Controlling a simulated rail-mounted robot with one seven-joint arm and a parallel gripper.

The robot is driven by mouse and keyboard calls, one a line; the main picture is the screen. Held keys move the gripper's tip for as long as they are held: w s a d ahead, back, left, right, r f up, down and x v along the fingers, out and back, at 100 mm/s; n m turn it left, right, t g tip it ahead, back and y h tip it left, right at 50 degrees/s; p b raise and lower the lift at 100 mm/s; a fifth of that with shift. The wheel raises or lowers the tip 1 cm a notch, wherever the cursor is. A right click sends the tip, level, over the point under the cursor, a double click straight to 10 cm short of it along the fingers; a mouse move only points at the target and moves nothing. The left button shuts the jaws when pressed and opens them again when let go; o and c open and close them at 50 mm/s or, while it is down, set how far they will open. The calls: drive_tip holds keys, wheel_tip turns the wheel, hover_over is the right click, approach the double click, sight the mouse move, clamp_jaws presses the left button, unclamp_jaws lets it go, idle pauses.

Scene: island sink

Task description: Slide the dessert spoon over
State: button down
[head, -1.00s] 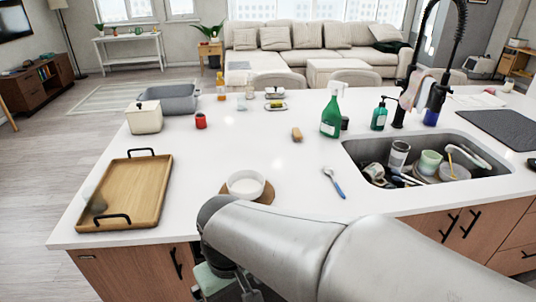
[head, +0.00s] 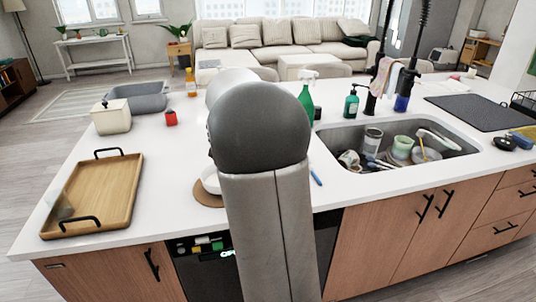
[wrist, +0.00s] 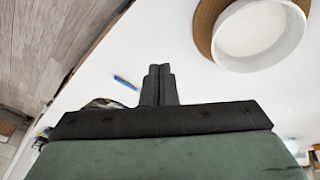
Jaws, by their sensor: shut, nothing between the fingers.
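The dessert spoon lies on the white counter; only its blue handle shows in the head view (head: 316,177), at the right edge of my arm, which hides the rest. A short blue piece that looks like the spoon's handle (wrist: 125,82) also shows in the wrist view, left of the fingertips and apart from them. The spoon's bowl is not visible there. My gripper (wrist: 158,70) is shut and empty, its fingers together over the counter. In the head view my arm hides it.
A white bowl (wrist: 262,28) on a round brown mat (wrist: 206,28) is right of my fingers in the wrist view. In the head view the sink (head: 345,140) with dishes is right of the spoon. A wooden tray (head: 100,195) lies left. A green spray bottle (head: 306,100) stands behind.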

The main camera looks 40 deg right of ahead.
drive_tip(key=d+f+m+g+h+b, duration=0.1)
drive_tip(key=d+f+m, duration=0.15)
drive_tip(key=d, duration=0.65)
drive_tip(key=w+d+f+m+g+h, duration=0.15)
drive_tip(key=d+m, duration=0.25)
drive_tip(key=d, duration=0.5)
drive_tip(key=d+f+m+g+h+b, duration=0.1)
drive_tip(key=d+f+m, duration=0.15)
drive_tip(key=d, duration=0.65)
drive_tip(key=shift+m, duration=0.4)
drive_tip(key=p+x, duration=0.2)
drive_tip(key=x, duration=0.7)
drive_tip(key=shift+s+f, duration=0.25)
drive_tip(key=shift+f, duration=0.15)
drive_tip(key=a, duration=0.1)
drive_tip(key=w+a+p, duration=0.1)
drive_tip(key=shift+w+a+r+t, duration=0.2)
drive_tip(key=shift+a+t, duration=0.05)
drive_tip(key=shift+a, duration=0.05)
drive_tip(key=shift+w+a+f, duration=0.15)
drive_tip(key=shift+w+a, duration=0.15)
drive_tip(key=shift+a, duration=0.35)
